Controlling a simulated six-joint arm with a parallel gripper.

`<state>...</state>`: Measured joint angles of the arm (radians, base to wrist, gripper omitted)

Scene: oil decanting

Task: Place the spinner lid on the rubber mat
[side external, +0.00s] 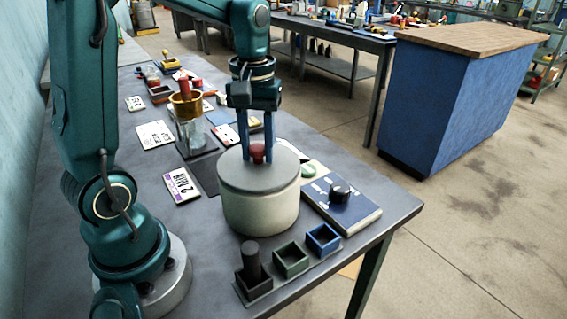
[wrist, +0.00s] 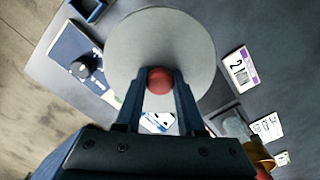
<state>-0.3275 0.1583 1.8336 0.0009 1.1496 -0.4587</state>
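The spinner lid (side external: 238,172) is a flat grey disc with a round red knob, lying level on top of a cream cylindrical spinner. It also fills the upper middle of the wrist view (wrist: 125,48). My gripper (side external: 257,155) points straight down over the lid. Its two blue fingers stand on either side of the red knob and appear to touch it; the knob sits between the fingertips in the wrist view (wrist: 160,80). The rubber mat, a dark flat square (side external: 206,172), lies on the bench just left of the spinner and is partly hidden behind it.
A glass jar with a brass funnel (side external: 187,107) stands behind the mat. A blue panel with a black dial (side external: 340,192) lies right of the spinner. Small open bins (side external: 291,259) line the front edge, one holding a dark cylinder.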

